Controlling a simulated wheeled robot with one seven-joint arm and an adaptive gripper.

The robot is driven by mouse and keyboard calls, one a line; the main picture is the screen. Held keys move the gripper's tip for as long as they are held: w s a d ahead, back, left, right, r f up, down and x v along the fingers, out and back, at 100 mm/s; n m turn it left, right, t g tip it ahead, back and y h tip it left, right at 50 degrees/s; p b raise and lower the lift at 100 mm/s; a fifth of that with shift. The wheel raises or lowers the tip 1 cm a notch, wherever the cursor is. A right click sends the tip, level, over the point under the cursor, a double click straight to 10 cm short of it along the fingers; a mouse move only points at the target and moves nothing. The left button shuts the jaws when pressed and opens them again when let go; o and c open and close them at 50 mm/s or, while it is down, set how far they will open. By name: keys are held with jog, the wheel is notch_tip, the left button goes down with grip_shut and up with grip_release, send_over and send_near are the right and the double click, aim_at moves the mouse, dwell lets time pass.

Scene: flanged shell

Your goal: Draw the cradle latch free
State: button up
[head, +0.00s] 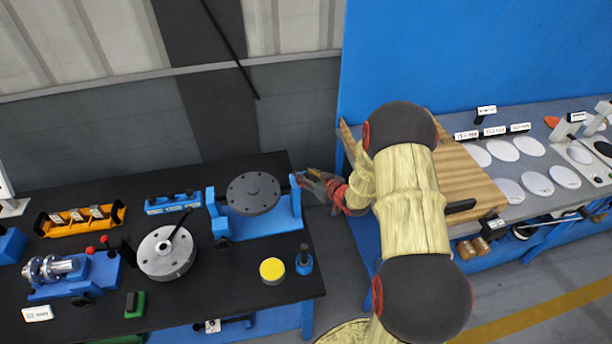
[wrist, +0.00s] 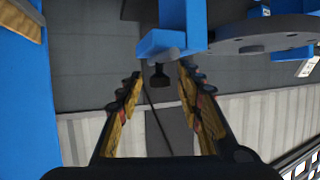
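The blue cradle (head: 262,226) stands on the black table and holds a dark grey flanged disc (head: 253,192). In the wrist view the cradle's blue end (wrist: 165,42) and part of the disc (wrist: 262,42) show at the top. A small black knob, apparently the latch (wrist: 159,76), sticks out of the cradle's end. My gripper (head: 304,178) is at the cradle's right end. In the wrist view my gripper (wrist: 162,78) is open, its fingertips either side of the knob with visible gaps. In the head view the knob is too small to tell clearly.
A round silver flange (head: 166,254), a yellow-topped cylinder (head: 272,270) and a blue fixture (head: 304,261) stand near the cradle. An orange tray (head: 80,220) is at left. A grey bench (head: 540,165) with white discs stands at right, a floor gap between.

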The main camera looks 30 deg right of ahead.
jog(key=shift+w, duration=0.15)
jog(key=shift+c, duration=0.8)
jog(key=c, duration=0.8)
